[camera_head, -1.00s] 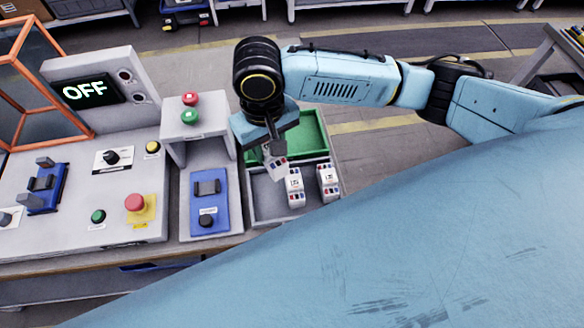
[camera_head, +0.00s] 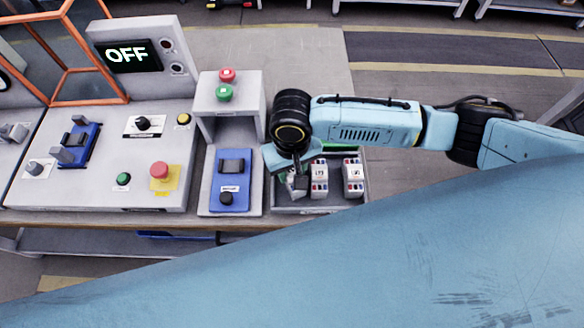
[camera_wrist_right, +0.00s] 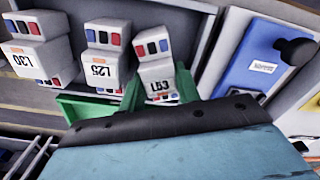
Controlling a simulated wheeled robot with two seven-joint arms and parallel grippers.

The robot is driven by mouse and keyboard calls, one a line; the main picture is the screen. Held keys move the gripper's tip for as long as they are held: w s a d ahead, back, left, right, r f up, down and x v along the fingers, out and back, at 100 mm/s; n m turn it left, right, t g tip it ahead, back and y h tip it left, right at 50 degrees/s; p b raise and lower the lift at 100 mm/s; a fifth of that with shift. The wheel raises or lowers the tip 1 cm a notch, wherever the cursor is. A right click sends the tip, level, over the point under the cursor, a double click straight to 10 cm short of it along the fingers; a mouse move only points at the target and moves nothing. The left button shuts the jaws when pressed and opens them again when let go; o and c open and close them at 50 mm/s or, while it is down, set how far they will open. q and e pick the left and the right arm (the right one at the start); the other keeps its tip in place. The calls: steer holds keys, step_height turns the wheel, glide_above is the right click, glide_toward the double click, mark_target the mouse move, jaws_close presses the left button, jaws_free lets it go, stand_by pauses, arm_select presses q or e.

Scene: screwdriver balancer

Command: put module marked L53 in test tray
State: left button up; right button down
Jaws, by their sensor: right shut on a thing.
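The module marked L53 (camera_wrist_right: 157,72) is a white block with red and blue parts. My right gripper (camera_head: 293,172) is shut on it, and the wrist view shows its label clearly. In the head view the L53 module (camera_head: 298,186) is partly covered by the gripper, at the left end of the grey tray (camera_head: 335,208). I cannot tell whether it touches the tray floor. A green tray (camera_wrist_right: 88,106) lies behind the grey one, mostly hidden by my arm in the head view. My left gripper is not in view.
Two similar modules stand in the grey tray: L25 (camera_wrist_right: 103,62) beside L53, and L30 (camera_wrist_right: 38,55) farther along. A blue fixture (camera_head: 232,180) with a black knob is left of the tray. A control panel reading OFF (camera_head: 128,55) stands farther left.

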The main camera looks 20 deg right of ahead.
steer(key=c, duration=1.3)
jaws_free()
step_height(320, 180, up, 12)
steer(key=p, duration=0.2)
steer(key=shift+r, duration=0.1)
